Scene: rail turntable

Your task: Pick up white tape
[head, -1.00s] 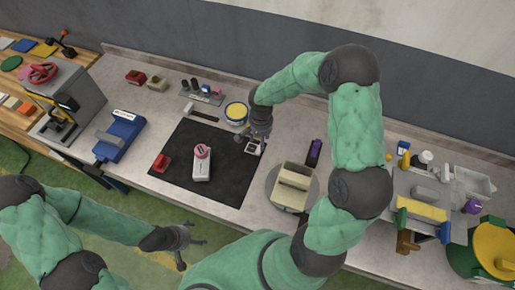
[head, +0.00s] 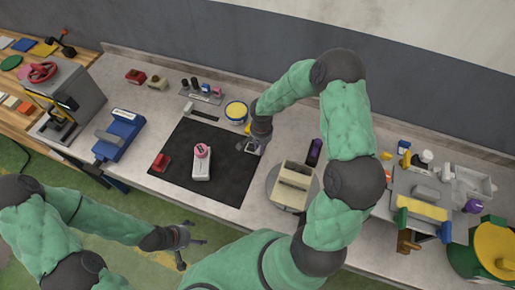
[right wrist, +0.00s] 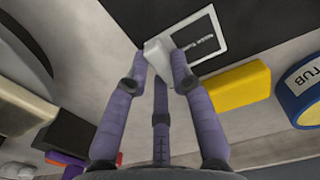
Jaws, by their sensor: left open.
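A small white block-like piece, which looks like the white tape (right wrist: 157,52), lies at the edge of a white label card (right wrist: 203,42) with dark print. In the head view, the card (head: 249,147) is at the right edge of the black mat, partly hidden by my right gripper (head: 254,143). In the right wrist view, the fingertips of my right gripper (right wrist: 159,68) are close on both sides of the white piece. I cannot tell whether they press on it. My left gripper (head: 190,238) is open and empty, off the table's front edge.
A yellow block (right wrist: 230,87) and a round tub (head: 236,111) stand close behind the right gripper. A beige bin (head: 292,186) on a round turntable stands to the right, with a dark purple item (head: 314,152) beyond. A white-and-pink item (head: 201,165) is on the mat.

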